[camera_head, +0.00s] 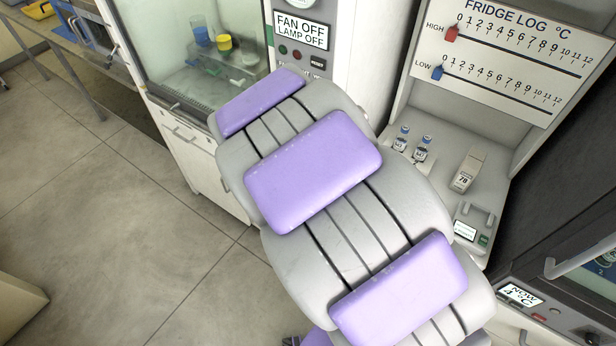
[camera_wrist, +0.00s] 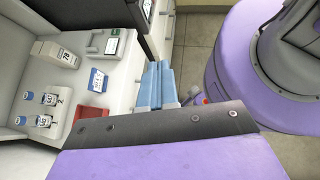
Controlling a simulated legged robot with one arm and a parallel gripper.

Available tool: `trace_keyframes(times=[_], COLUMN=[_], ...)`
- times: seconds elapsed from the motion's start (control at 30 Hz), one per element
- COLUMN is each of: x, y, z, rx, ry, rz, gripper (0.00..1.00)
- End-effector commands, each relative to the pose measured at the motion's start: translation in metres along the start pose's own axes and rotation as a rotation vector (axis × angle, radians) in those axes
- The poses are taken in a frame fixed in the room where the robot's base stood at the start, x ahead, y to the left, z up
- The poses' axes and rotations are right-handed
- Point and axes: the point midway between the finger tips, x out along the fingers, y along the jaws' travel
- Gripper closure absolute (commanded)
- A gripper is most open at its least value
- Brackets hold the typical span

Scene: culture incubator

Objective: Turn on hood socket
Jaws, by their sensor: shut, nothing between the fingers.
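The hood (camera_head: 212,62) stands at the top of the head view, with a glass front and a blue cup and a yellow cup inside. Its grey control panel (camera_head: 315,75) carries a display (camera_head: 300,30) reading FAN OFF, LAMP OFF, small round red and green buttons and a RESET button. My arm covers the lower part of the panel, and I cannot make out a socket. My gripper (camera_wrist: 159,66) shows in the wrist view as two blue fingers close together, shut and empty. It is beside the bench with the vials, apart from the hood panel. The head view does not show the gripper.
A bench (camera_wrist: 35,85) holds capped vials (camera_head: 422,147), a white device marked 78 (camera_head: 467,170) and a small display unit (camera_head: 472,230). The fridge log board (camera_head: 510,55) stands above it. A dark fridge is at right. Open floor (camera_head: 90,230) lies left.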

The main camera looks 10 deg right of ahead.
Motion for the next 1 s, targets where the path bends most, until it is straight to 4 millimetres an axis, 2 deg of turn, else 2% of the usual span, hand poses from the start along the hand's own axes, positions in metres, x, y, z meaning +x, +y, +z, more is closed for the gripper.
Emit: trace_keyframes(times=[0.27, 0.57, 0.8, 1.0], x=[-0.017, -0.041, -0.064, -0.081], y=[0.036, 0.066, 0.081, 0.083], z=[-0.022, -0.06, -0.105, -0.152], rx=[-0.288, -0.606, -0.858, -1.068], ry=[-0.229, -0.494, -0.719, -0.921], rz=[0.135, 0.257, 0.348, 0.41], gripper=[1.0, 1.0, 1.0, 1.0])
